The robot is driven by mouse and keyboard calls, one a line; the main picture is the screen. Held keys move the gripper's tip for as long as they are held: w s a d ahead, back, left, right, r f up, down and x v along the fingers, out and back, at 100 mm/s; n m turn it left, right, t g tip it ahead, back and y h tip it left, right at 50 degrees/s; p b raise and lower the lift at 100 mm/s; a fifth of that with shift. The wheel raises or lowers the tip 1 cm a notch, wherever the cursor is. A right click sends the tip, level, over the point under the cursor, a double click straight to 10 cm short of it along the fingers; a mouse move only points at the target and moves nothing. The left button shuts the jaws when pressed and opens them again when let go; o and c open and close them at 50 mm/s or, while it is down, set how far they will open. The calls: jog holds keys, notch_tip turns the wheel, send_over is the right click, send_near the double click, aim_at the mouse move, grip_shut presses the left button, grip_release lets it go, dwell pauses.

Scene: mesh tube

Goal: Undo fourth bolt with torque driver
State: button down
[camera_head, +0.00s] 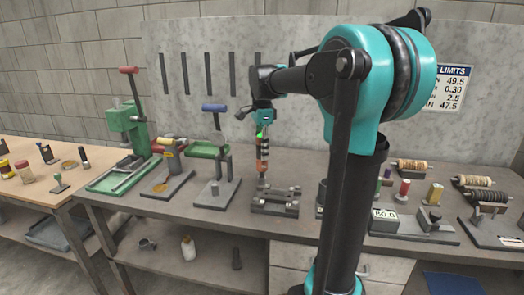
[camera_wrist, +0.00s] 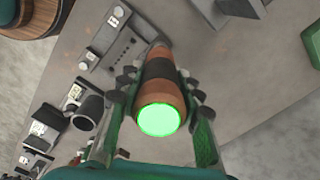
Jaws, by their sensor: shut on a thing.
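The torque driver (camera_head: 262,152) has an orange-brown and black banded handle and stands roughly upright, tip down. My gripper (camera_head: 263,122) is shut on its upper part. In the wrist view the driver (camera_wrist: 160,72) lies between both fingers of my gripper (camera_wrist: 160,100), and its round top end glows green. A dark grey bolted fixture (camera_head: 275,202) sits on the bench under and just right of the driver. It also shows in the wrist view (camera_wrist: 112,45), with round bolt heads or holes along its top. I cannot tell whether the hidden tip touches a bolt.
A blue-handled press (camera_head: 213,160) and a green press (camera_head: 125,125) stand to the left. A gauge block with a display (camera_head: 385,215) and several spools (camera_head: 412,166) stand to the right.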

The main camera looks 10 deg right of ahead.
jog(key=shift+r, duration=3.05)
